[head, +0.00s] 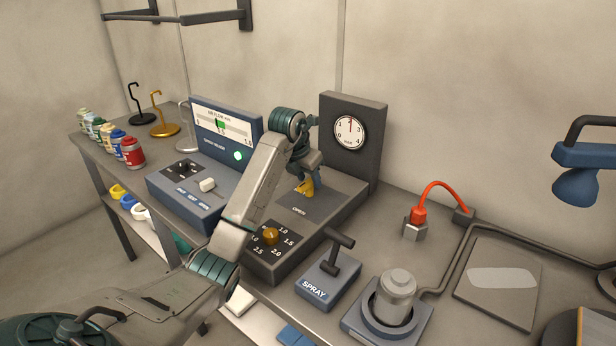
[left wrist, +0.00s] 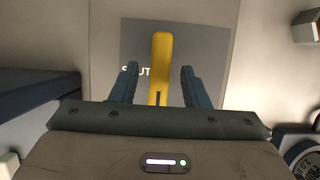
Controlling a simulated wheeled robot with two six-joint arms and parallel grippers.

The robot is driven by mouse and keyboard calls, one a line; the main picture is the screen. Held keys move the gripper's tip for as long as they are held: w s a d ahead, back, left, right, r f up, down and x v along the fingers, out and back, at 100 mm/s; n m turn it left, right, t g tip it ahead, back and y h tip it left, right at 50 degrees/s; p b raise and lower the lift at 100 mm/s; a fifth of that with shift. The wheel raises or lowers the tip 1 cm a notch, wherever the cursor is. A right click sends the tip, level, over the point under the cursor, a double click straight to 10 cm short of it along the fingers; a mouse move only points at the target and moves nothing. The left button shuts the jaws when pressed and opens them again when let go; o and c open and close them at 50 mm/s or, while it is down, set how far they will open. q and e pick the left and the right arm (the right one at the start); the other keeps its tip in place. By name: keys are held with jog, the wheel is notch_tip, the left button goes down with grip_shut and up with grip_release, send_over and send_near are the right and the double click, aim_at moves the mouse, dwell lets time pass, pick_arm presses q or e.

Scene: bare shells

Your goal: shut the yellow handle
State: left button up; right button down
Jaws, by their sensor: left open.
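The yellow handle (head: 308,188) is on a dark grey panel on the bench, mostly hidden behind my left gripper in the head view. The panel reads "OPEN" on its near side. My left gripper (head: 309,178) is above the panel at the handle. Its two fingers stand open on either side of the bar, with a gap on each side. My right gripper is not seen.
A pressure gauge (head: 349,132) stands on an upright block behind the panel. An amber knob (head: 270,236) is in front. A blue switch box (head: 187,185) is left. A "SPRAY" lever box (head: 328,285) and a metal canister (head: 397,287) are front right.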

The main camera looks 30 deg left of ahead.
pick_arm(q)
grip_shut()
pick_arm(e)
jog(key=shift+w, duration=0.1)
